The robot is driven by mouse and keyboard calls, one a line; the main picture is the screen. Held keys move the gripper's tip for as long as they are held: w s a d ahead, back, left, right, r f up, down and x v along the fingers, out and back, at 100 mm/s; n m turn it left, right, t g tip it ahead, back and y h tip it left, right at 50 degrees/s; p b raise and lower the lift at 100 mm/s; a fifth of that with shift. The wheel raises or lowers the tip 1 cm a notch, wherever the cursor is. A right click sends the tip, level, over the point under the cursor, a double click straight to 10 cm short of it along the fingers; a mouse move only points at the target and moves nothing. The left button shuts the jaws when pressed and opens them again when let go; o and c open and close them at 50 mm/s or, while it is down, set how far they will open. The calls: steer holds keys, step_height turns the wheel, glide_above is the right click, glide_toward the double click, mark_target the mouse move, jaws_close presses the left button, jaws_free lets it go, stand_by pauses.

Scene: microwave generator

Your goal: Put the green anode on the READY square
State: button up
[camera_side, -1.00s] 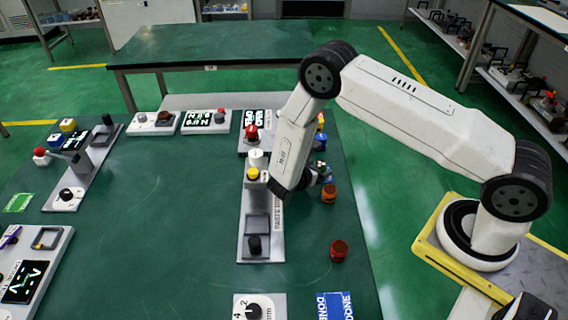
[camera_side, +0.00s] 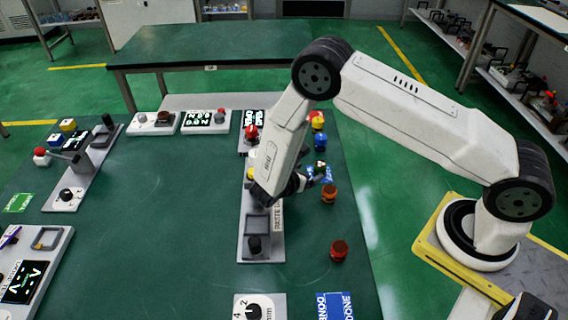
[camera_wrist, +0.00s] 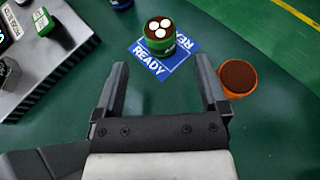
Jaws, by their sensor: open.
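The green anode (camera_wrist: 159,38), a short cylinder with a dark brown top bearing white dots, stands upright on the blue READY square (camera_wrist: 150,67) in the wrist view. The square's lettering shows around it. In the side view the anode (camera_side: 320,167) and the square (camera_side: 326,179) are small, just right of my gripper. My gripper (camera_wrist: 161,68) is open and empty. In the wrist view its two fingers point toward the anode, with a gap between them and it. In the side view my gripper (camera_side: 299,184) is partly hidden by my own arm.
An orange pot with a brown top (camera_wrist: 238,76) stands close to the right finger; it also shows in the side view (camera_side: 329,194). A red pot (camera_side: 339,250) stands nearer the camera. A grey station (camera_side: 263,225) lies left. Blue (camera_side: 320,142) and yellow pieces stand beyond.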

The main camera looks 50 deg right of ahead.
steer(key=shift+v, duration=0.8)
steer(key=shift+s+r, duration=0.1)
steer(key=shift+s+d+r+m+g+y, duration=0.2)
steer(key=shift+s+r+m+g+y, duration=0.1)
steer(key=shift+r+m+g, duration=0.1)
steer(key=s+a+r+m+t+y, duration=0.1)
steer(key=s+r+m+y, duration=0.5)
steer(key=m, duration=0.3)
steer(key=s+a+r+m+t+y, duration=0.1)
steer(key=s+a+r+m+y, duration=0.1)
steer(key=s+r+m+y, duration=0.3)
steer(key=shift+s+r+m+y, duration=0.4)
steer(key=shift+r+m+y, duration=0.5)
steer(key=shift+r+m, duration=1.3)
steer(key=shift+r, duration=0.15)
